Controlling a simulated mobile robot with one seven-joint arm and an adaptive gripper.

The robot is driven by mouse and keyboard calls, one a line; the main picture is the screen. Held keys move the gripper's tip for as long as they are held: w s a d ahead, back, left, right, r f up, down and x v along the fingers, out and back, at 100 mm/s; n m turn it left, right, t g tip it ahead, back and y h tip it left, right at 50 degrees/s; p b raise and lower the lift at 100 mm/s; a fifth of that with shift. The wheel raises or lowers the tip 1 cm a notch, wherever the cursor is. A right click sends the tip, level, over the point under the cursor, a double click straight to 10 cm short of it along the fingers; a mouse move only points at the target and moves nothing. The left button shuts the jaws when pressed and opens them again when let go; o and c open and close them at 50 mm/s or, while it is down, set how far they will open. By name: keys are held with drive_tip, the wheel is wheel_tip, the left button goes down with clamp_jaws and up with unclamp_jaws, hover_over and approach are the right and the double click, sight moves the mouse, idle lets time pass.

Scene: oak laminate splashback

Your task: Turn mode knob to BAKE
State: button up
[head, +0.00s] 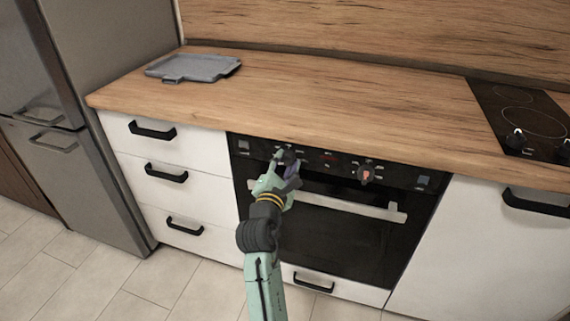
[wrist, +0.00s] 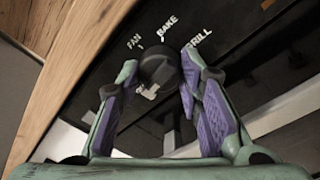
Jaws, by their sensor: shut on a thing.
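The mode knob (wrist: 158,66) is round and black, on the oven's black control panel (wrist: 230,45). FAN, BAKE and GRILL are printed in white around it in the wrist view. My gripper (wrist: 158,76) has its two purple-padded fingers on either side of the knob, shut on it. Its pointer direction cannot be made out; a blurred white mark shows at its lower left. In the head view my gripper (head: 287,165) is at the left part of the panel and hides most of the knob.
A second knob (head: 365,174) with a reddish face is right of my gripper. The oven handle (head: 350,206) runs below the panel. The wooden counter (head: 320,105) overhangs above, with a grey tray (head: 195,68) at its left and a hob (head: 520,118) at its right.

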drive_tip(key=c, duration=0.4)
